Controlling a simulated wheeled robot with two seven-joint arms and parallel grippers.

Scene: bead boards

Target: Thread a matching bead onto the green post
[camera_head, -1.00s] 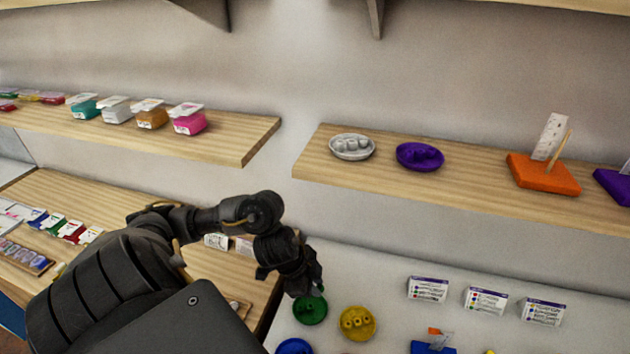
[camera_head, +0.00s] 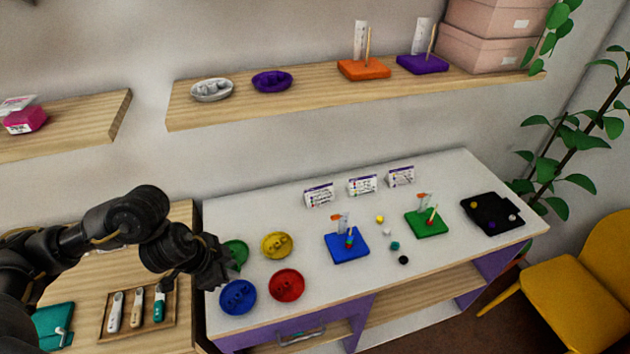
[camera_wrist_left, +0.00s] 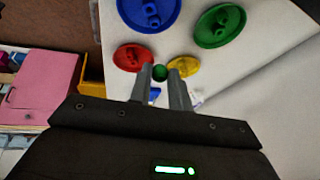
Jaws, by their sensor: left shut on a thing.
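My left gripper (camera_head: 226,268) is over the left end of the white table, beside the green dish (camera_head: 236,253), which it partly covers. In the left wrist view its fingers (camera_wrist_left: 160,73) are shut on a small green bead (camera_wrist_left: 160,72). The bead is hidden in the head view. The green board (camera_head: 427,224) with its upright post (camera_head: 432,214) stands at the right of the table, well away from the gripper. My right gripper is not in view.
Yellow (camera_head: 277,245), blue (camera_head: 238,297) and red (camera_head: 286,285) dishes lie near the gripper. The blue board (camera_head: 346,247) with its post stands between them and the green board. Several loose beads (camera_head: 394,246) lie between the boards. A black tray (camera_head: 492,214) is far right.

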